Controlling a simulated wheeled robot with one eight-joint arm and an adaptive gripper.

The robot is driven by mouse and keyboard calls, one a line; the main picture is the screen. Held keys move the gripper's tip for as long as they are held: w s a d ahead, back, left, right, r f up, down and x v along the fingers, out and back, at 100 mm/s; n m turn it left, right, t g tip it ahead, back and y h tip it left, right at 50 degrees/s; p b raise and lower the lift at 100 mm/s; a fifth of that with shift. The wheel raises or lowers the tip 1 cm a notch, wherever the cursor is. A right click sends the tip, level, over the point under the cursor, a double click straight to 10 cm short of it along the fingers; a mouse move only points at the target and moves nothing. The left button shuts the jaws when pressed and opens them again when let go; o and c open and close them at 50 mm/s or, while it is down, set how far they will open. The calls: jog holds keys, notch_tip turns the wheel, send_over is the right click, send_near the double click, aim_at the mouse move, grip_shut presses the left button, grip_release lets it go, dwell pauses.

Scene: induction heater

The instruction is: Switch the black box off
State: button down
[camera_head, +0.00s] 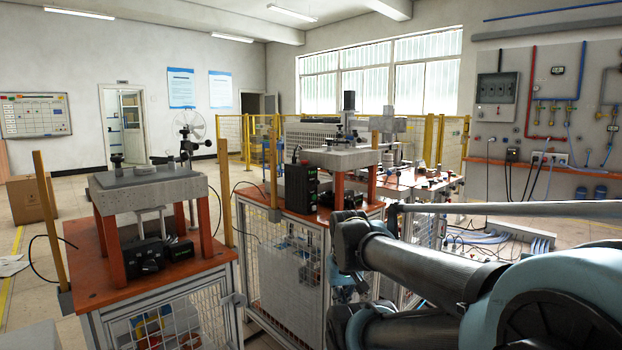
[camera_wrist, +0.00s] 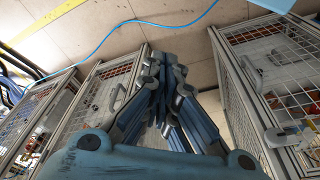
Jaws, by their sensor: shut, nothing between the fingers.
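A black box (camera_head: 300,187) stands upright on the orange top of the middle workstation, beside an orange post. Its small controls are too small to read. Another black box (camera_head: 146,257) with a knob sits under the raised plate on the left workstation, with a smaller dark unit (camera_head: 179,248) next to it. I cannot tell which box the task means. My gripper (camera_wrist: 165,62) is shut and empty in the wrist view, pointing down between mesh cabinets. Neither box shows in that view. In the head view my arm covers the lower right and hides most of the gripper.
Mesh-sided cabinets carry the left (camera_head: 172,312) and middle (camera_head: 290,285) workstations, with a narrow gap between them. Wooden posts rise at their corners. A blue cable (camera_wrist: 160,26) crosses the floor. A panel with pipes hangs on the right wall (camera_head: 545,115).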

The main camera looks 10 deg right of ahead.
aim_at(315, 183)
jog(key=w+r+m+h, duration=0.5)
jog(key=w+r+h, duration=0.1)
jog(key=w+r, duration=1.4)
jog(key=w+a+r+m+t+h, duration=0.1)
jog(key=w+a+r+m, duration=0.1)
jog(key=w+a+r, duration=0.3)
jog(key=w+a+r+m+t+h, duration=0.2)
jog(key=w+a+r, duration=0.4)
jog(key=w+r, duration=0.3)
jog(key=w+m, duration=0.1)
jog(key=w, duration=0.2)
jog(key=shift+w+a+r+h, duration=0.2)
jog(key=shift+w+a+h, duration=0.05)
jog(key=shift+w+h, duration=0.05)
jog(key=x, duration=1.4)
jog(key=shift+w, duration=0.2)
